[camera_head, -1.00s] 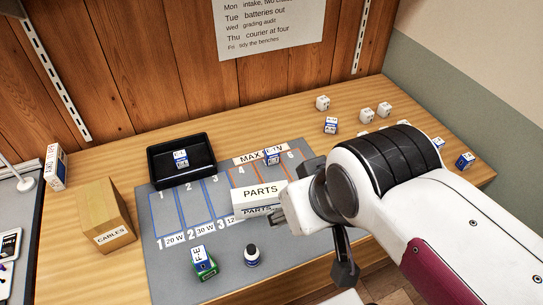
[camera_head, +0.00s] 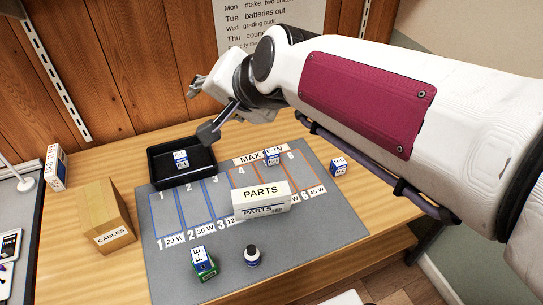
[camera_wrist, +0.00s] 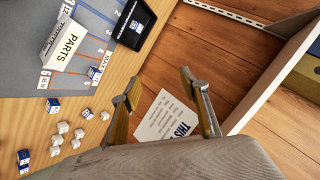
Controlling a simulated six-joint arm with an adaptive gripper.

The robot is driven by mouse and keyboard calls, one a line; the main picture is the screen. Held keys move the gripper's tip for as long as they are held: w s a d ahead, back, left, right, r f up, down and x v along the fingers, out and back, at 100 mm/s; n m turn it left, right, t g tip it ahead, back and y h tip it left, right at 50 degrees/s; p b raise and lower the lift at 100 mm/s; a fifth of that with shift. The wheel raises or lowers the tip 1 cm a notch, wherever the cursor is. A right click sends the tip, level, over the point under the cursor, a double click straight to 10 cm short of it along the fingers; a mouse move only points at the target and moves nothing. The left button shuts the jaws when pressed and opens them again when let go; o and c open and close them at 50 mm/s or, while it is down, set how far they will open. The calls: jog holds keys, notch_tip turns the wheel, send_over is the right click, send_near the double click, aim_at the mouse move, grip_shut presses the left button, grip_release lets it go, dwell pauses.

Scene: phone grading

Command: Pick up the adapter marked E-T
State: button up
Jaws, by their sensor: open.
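Several small blue-and-white adapters are in view, and I cannot make out which is marked E-T. One adapter (camera_head: 181,158) is in the black tray (camera_head: 209,173). Another adapter (camera_head: 272,157) is on the grey mat behind the PARTS box, and one (camera_head: 338,167) stands at the mat's right edge. In the wrist view, more adapters (camera_wrist: 53,105) lie on the wood. My gripper (camera_head: 202,108) is open and empty above the back of the tray; its fingers also show in the wrist view (camera_wrist: 160,77).
The PARTS box (camera_head: 261,194) stands mid-mat (camera_head: 310,235). A small dark bottle (camera_head: 252,256) stands at the front. A CABLES carton (camera_head: 105,215) is at left. White cubes (camera_wrist: 62,127) lie on the wood. The wooden wall (camera_head: 120,60) is close behind my gripper.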

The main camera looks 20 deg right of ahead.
jog(key=w+d+r+m+t+h, duration=0.1)
jog(key=w+r+m+t, duration=0.1)
jog(key=w+m, duration=0.6)
jog(key=w+r+m+t+h, duration=0.15)
jog(key=w+m, duration=0.25)
jog(key=w, duration=0.8)
jog(key=w+d+f+m+h, duration=0.3)
jog(key=w+m, duration=0.3)
jog(key=w+d+f+m+h, duration=0.3)
jog(key=w+m, duration=0.2)
jog(key=m, duration=0.1)
jog(key=m+g+h, duration=0.7)
jog(key=m+g, duration=0.2)
jog(key=m, duration=0.8)
send_over(266, 156)
jog(key=w+a, duration=0.3)
jog(key=w, duration=0.5)
notch_tip(266, 156, down, 26)
jog(key=s+f+m+g, duration=0.1)
jog(key=s+f+m, duration=0.1)
jog(key=f, duration=0.1)
jog(key=s+f+m+g, duration=0.1)
jog(key=s+f+g, duration=0.1)
jog(key=s, duration=0.1)
jog(key=s+a+f+m+g, duration=0.1)
jog(key=s+f+m+g, duration=0.1)
jog(key=f, duration=0.1)
jog(key=shift+s+f+m+h, duration=0.25)
jog(key=shift+s+f+m, duration=0.05)
